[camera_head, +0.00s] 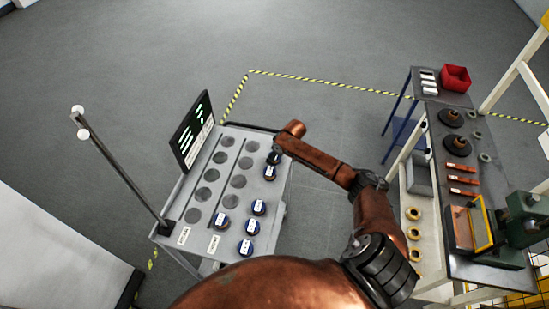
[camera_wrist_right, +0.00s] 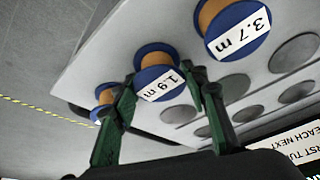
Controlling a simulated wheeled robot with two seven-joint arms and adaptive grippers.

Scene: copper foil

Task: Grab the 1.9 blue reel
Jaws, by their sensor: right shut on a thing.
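The blue reel labelled 1.9 m (camera_wrist_right: 158,78), with an orange-brown winding, sits between the green fingers of my right gripper (camera_wrist_right: 160,76) in the right wrist view. The fingers are shut on it. In the head view my right arm reaches over the grey cart, and my right gripper (camera_head: 273,157) is at its right edge. A blue reel (camera_head: 270,173) shows right beneath it, its label too small to read there. I cannot tell whether the held reel is clear of the cart top. My left gripper is out of view.
A 3.7 m reel (camera_wrist_right: 233,30) is close beside the held one, and another reel (camera_wrist_right: 104,97) is partly behind a finger. The cart (camera_head: 200,252) carries several other reels, empty round recesses and a screen (camera_head: 192,130). A crowded workbench (camera_head: 465,205) stands at right.

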